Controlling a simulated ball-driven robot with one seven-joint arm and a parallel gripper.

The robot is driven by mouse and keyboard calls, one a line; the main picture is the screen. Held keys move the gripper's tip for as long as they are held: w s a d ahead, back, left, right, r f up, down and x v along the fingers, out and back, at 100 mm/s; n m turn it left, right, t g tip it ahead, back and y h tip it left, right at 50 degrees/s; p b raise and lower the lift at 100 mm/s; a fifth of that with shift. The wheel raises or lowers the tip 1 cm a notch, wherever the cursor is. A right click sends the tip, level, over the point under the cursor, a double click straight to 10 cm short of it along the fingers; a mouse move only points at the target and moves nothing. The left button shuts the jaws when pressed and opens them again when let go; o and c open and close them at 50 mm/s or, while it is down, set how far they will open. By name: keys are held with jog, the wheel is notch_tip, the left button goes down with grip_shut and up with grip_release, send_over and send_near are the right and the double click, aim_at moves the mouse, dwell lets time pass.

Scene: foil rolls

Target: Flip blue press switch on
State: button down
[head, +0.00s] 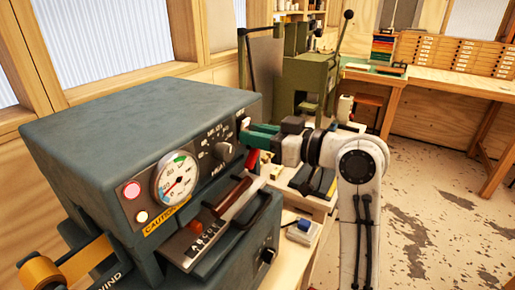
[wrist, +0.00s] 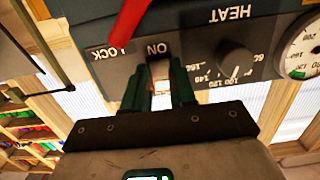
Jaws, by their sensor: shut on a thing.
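The blue press (head: 140,115) is the large blue-grey machine at the left of the head view. Its dark front panel holds a dial, a knob and lamps. In the head view my gripper (head: 250,136) is at the right end of this panel. In the wrist view the green fingers of my gripper (wrist: 160,88) point at the panel just below the ON label (wrist: 158,49). They are shut on the switch (wrist: 160,72), a small part with a pale and orange glow between them. The fingers hide most of it, so I cannot tell its position.
A red lever (wrist: 130,20) by the LOCK label is close to the fingers. The heat knob (wrist: 233,62) and dial (head: 175,181) are on the panel. A green press (head: 308,80) stands behind. A small box with a blue top (head: 302,230) sits on the bench.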

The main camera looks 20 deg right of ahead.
jog(key=shift+f+t+b, duration=0.3)
jog(key=shift+b, duration=0.25)
jog(key=shift+r+y, duration=0.2)
jog(key=shift+y, duration=0.1)
jog(key=c, duration=0.9)
grip_release()
jog(key=b+v, duration=0.2)
jog(key=v, duration=0.8)
jog(key=shift+s+d+f, duration=0.1)
jog(key=shift+s+d, duration=0.15)
jog(key=shift+s, duration=0.05)
